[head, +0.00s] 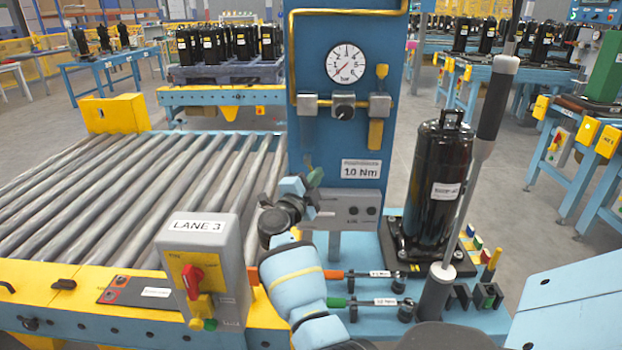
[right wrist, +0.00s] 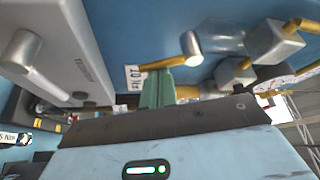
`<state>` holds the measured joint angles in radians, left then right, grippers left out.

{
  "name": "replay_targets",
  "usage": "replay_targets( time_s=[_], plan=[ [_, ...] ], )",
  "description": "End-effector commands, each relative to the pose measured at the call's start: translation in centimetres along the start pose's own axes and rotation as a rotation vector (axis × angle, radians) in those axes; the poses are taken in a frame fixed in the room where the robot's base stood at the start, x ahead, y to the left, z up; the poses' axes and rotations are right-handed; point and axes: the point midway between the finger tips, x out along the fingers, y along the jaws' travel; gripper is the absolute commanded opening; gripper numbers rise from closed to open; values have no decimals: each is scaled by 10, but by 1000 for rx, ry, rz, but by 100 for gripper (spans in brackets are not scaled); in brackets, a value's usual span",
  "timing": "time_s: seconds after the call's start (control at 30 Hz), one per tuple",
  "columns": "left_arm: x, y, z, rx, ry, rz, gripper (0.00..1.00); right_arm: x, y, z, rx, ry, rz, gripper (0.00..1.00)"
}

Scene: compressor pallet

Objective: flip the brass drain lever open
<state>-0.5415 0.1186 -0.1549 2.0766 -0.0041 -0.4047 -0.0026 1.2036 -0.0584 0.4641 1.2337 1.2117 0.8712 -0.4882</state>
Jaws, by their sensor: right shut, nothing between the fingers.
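The blue panel (head: 345,25) carries a pressure gauge (head: 345,62) with a row of grey metal blocks under it. A flat brass lever (head: 376,132) hangs down from the right-hand block (head: 380,105), above the 10 Nm label (head: 361,169). In the right wrist view, what looks like this lever (right wrist: 160,66) runs from a silver cylinder towards the label. My right gripper (head: 315,178) is below and left of the lever in the head view, apart from it. Its green fingers (right wrist: 157,88) are shut and empty. My left gripper is not in view.
A black compressor (head: 440,185) stands right of the panel, beside a tall slanted handle (head: 480,140). A roller conveyor (head: 130,190) and the Lane 3 switch box (head: 205,262) are on the left. A grey box (head: 348,212) sits low on the panel.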

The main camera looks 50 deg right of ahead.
Motion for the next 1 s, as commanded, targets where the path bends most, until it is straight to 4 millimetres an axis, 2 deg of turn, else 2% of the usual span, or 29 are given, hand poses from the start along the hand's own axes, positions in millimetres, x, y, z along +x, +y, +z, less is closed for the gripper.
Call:
replay_targets(
  time_s=[0.4, 1.0],
  plan=[
    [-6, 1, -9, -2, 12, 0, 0, 3, 1, 10, 269, -2, 141, 0],
    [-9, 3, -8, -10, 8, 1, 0, 0, 2, 15, 259, -2, 134, 0]
  ],
)
